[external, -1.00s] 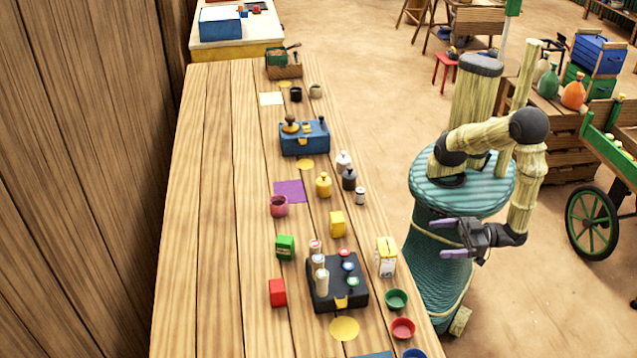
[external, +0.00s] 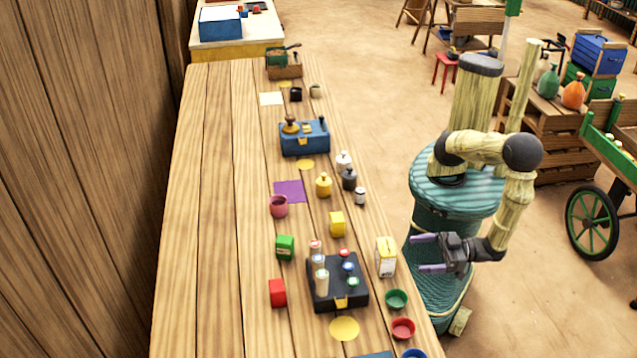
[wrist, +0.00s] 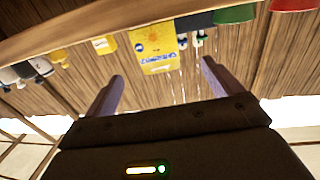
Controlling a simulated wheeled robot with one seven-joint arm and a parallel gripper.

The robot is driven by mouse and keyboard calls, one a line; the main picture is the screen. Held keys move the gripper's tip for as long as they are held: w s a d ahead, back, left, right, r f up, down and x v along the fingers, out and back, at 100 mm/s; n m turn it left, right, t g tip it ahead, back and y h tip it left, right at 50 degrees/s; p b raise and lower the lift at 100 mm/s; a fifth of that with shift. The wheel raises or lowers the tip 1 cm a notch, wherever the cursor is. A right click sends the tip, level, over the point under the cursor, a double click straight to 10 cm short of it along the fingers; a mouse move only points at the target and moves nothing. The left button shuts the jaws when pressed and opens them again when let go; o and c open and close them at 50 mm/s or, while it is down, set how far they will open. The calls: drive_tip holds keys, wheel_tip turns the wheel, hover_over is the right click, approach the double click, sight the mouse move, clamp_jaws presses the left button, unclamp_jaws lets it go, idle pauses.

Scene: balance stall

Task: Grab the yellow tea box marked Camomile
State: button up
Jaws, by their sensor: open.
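A tall yellow and white box (external: 386,257) stands upright near the table's right edge, beside the black rack. In the wrist view its yellow face (wrist: 155,47) shows a sun picture and a blue line of lettering, too small to read surely. My gripper (external: 420,254) is open and empty, just off the table edge to the right of this box, its fingers pointing left at it. In the wrist view the box lies ahead, between and beyond the two purple fingertips (wrist: 162,72), with a gap left.
A smaller yellow box (external: 337,224) stands further in on the table (external: 215,250). The black rack (external: 323,297) holds several small bottles. Green (external: 396,299) and red (external: 403,328) bowls sit along the near edge. Small jars (external: 348,178) stand further back.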

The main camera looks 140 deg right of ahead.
approach(377, 256)
drive_tip(key=x, duration=0.4)
drive_tip(key=shift+w, duration=0.3)
drive_tip(key=shift+s+a, duration=0.1)
drive_tip(key=shift+p+x, duration=0.35)
drive_tip(key=shift+x, duration=2.35)
drive_tip(key=shift+s, duration=0.2)
drive_tip(key=c, duration=1.1)
